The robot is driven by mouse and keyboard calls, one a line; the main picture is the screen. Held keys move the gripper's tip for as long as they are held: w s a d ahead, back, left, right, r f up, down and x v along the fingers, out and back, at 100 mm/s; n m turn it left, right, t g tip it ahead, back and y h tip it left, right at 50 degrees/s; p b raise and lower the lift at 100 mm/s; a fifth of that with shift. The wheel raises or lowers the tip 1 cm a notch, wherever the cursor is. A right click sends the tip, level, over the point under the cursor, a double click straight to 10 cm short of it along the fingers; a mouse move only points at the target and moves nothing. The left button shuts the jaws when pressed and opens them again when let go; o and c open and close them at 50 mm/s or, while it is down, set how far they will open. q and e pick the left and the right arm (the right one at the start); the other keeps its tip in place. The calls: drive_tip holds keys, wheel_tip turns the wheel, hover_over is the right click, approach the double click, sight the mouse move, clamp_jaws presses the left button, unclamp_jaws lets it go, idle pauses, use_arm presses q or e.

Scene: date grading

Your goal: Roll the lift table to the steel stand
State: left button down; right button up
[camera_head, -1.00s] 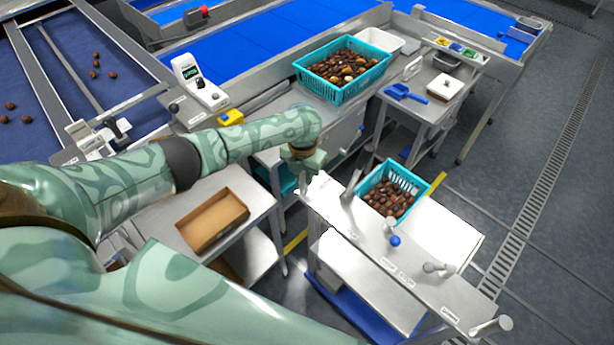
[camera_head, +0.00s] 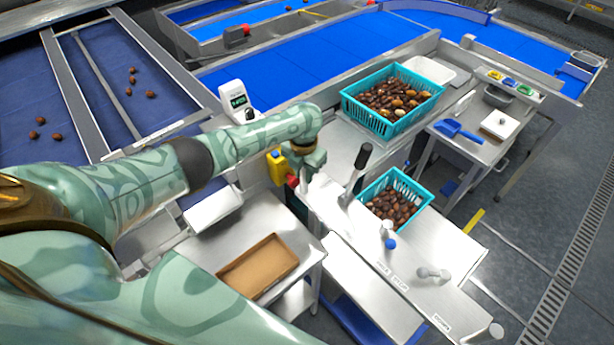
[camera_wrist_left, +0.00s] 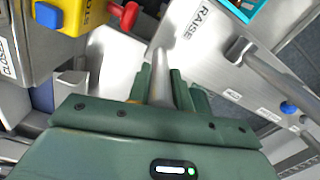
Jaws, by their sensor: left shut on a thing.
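The lift table has a pale steel top (camera_head: 440,232) with a teal crate (camera_head: 372,216) of dates on it. Along its near side runs a labelled strip (camera_head: 405,285) with several levers and a blue knob. My left gripper (camera_head: 305,172) is at the far left end of this strip. In the left wrist view its fingers (camera_wrist_left: 163,88) are closed around a grey bar beside the RAISE label. A steel stand (camera_head: 335,150) lies just beyond, carrying a larger teal crate (camera_head: 350,112) of dates. Which stand the task means is not certain. My right gripper is not in view.
A yellow box with a red button (camera_head: 278,168) is close beside my left gripper. A steel bench with a brown tray (camera_head: 258,268) is at near left. A side table with a blue scoop (camera_head: 458,130) is at the back right. The floor at right is free.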

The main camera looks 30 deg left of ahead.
use_arm(q)
drive_tip(key=shift+a+f, duration=0.1)
drive_tip(key=shift+a, duration=0.3)
drive_tip(key=c, duration=1.3)
unclamp_jaws()
drive_tip(key=shift+w+a, duration=0.1)
drive_tip(key=shift+o, duration=0.2)
drive_tip(key=shift+r, duration=0.3)
wheel_tip(320, 180, up, 16)
drive_tip(key=p, duration=0.3)
drive_tip(key=shift+f, duration=0.15)
